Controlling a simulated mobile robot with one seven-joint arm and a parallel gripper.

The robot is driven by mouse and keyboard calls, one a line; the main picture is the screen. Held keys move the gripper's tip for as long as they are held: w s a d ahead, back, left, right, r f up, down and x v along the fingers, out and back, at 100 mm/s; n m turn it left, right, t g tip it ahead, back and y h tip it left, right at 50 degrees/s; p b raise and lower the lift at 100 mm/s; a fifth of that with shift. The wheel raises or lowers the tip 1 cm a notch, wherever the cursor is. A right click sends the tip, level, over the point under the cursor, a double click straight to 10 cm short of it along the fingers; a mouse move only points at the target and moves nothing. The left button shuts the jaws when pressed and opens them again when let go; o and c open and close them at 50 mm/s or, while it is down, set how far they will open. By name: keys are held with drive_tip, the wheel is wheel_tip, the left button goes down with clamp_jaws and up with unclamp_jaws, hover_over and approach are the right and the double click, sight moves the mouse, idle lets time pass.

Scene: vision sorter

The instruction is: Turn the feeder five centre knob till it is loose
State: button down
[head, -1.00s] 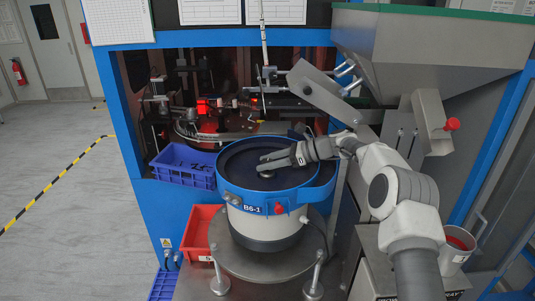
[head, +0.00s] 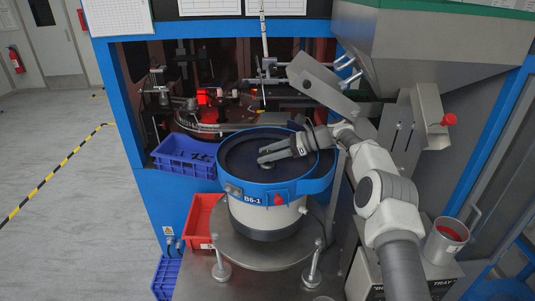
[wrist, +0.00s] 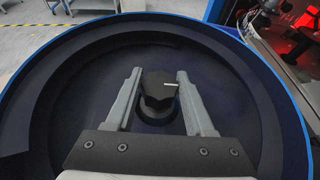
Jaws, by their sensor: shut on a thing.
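The feeder bowl (head: 228,170) is a round dark bowl with a blue rim on a white drum. Its front label reads B5-1 or B6-1; I cannot tell which. The centre knob (wrist: 158,88) is black and lobed, with a white mark pointing right in the wrist view. It stands in the middle of the bowl floor. My gripper (wrist: 159,75) is shut on the knob, one grey finger on each side. In the head view my gripper (head: 262,157) reaches into the bowl from the right and hides most of the knob.
A red knob (head: 278,200) sits on the bowl's front. A blue crate (head: 185,158) and a red bin (head: 198,220) stand at the left. A grey hopper (head: 425,50) hangs at upper right. A white bucket (head: 446,240) stands at lower right. The left floor is clear.

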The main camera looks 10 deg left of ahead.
drive_tip(key=c, duration=0.6)
unclamp_jaws()
drive_tip(key=shift+f, duration=0.2)
drive_tip(key=o, duration=0.3)
drive_tip(key=shift+r, duration=0.1)
drive_tip(key=m+t+b, duration=0.2)
drive_tip(key=b, duration=0.3)
drive_tip(key=shift+f, duration=0.2)
